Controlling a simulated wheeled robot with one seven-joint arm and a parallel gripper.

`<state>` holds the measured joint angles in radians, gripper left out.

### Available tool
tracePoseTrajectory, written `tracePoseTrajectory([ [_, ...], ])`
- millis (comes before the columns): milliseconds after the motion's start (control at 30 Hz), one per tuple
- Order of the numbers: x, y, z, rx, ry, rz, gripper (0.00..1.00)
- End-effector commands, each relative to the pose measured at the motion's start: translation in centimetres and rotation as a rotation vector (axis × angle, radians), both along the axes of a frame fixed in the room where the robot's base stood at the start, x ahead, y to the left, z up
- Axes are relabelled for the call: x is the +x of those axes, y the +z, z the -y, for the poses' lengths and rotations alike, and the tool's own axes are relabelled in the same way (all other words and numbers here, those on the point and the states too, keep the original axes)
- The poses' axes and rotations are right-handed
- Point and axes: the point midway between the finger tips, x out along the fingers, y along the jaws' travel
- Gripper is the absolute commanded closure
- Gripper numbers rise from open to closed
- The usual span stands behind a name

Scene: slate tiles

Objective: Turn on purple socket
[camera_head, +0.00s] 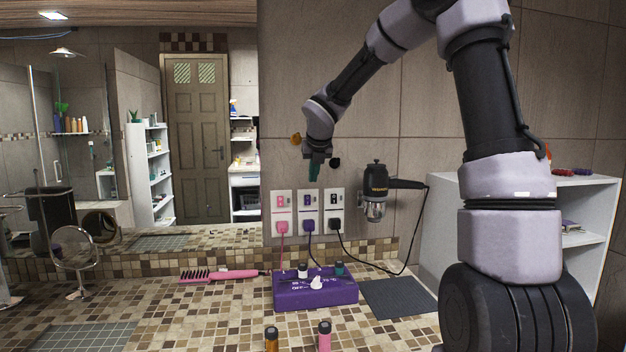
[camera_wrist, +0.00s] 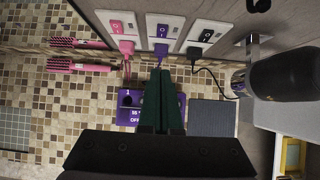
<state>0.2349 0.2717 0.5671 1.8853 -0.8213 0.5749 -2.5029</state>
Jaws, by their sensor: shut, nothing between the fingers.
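Three white wall sockets stand in a row on the tiled wall. The purple socket (camera_head: 308,212) is in the middle, with a purple switch (camera_head: 307,198) above a purple plug and cord. It also shows in the wrist view (camera_wrist: 163,30). The pink socket (camera_head: 281,213) is on its left and the black socket (camera_head: 334,211) on its right. My gripper (camera_head: 314,178) is shut and empty, just above the purple socket in the head view. Its dark green fingers (camera_wrist: 161,72) point up toward the purple plug in the wrist view. I cannot tell any contact with the switch.
A purple box (camera_head: 316,292) stands on the mosaic counter below the sockets. A hair dryer (camera_head: 375,190) hangs at the right. A pink brush (camera_head: 222,275), a grey mat (camera_head: 398,300) and two small bottles (camera_head: 324,335) lie or stand around. A mirror fills the left.

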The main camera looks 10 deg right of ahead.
Motion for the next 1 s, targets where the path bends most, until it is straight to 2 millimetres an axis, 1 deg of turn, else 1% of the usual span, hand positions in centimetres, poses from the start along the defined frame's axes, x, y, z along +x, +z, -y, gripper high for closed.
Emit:
tracePoseTrajectory([
  [233,0.0,-0.2,0.0,0.000,0.000,-0.001,1.00],
  [433,-0.5,-1.3,0.1,-0.001,-0.001,-0.002,1.00],
  [767,-0.4,-1.4,0.0,0.000,0.000,-0.001,1.00],
  [867,0.1,-2.1,0.0,0.000,0.001,-0.002,1.00],
  [1000,1.4,-4.0,-0.1,0.000,0.002,-0.005,1.00],
])
